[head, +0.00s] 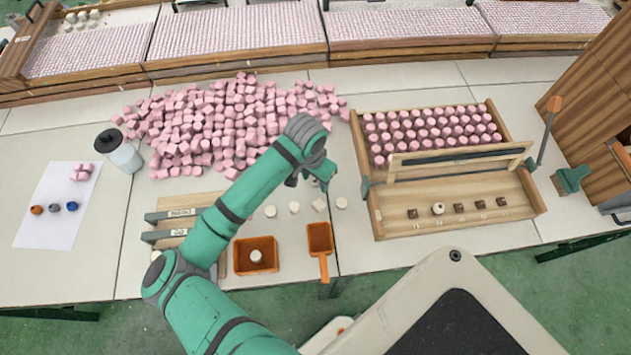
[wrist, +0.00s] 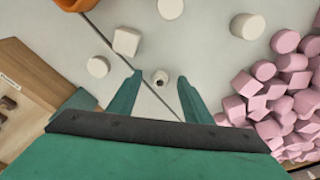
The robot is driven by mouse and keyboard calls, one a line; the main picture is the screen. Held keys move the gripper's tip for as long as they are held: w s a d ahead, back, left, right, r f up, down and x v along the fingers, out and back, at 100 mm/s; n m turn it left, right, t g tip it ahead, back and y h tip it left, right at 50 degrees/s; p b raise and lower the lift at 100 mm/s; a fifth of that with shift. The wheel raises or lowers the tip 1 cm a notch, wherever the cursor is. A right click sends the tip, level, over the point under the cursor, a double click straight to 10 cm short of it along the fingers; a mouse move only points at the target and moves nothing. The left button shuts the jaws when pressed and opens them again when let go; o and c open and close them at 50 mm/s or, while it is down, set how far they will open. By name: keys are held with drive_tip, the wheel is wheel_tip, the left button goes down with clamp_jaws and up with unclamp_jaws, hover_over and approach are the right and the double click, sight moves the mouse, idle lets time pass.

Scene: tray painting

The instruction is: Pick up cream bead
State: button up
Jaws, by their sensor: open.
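A small cream bead (wrist: 160,77) with a dark hole in its top lies on the pale table, between and just beyond the fingertips of my gripper (wrist: 159,79) in the wrist view. The fingers are apart with nothing held. In the head view my gripper (head: 311,178) is low over the table, behind the row of cream pieces, and largely hides that bead. Other cream pieces lie loose nearby: a round one (wrist: 97,66), a blocky one (wrist: 127,41) and a larger cylinder (wrist: 247,26). Another cream bead (head: 437,208) sits in the wooden tray (head: 470,222).
A heap of pink pieces (head: 225,125) lies close to my gripper, at the right in the wrist view (wrist: 285,95). An orange box (head: 242,268) holding a cream piece and an orange scoop (head: 319,238) stand at the front. A lidded jar (head: 124,155) is left.

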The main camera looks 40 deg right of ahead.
drive_tip(key=c, duration=1.1)
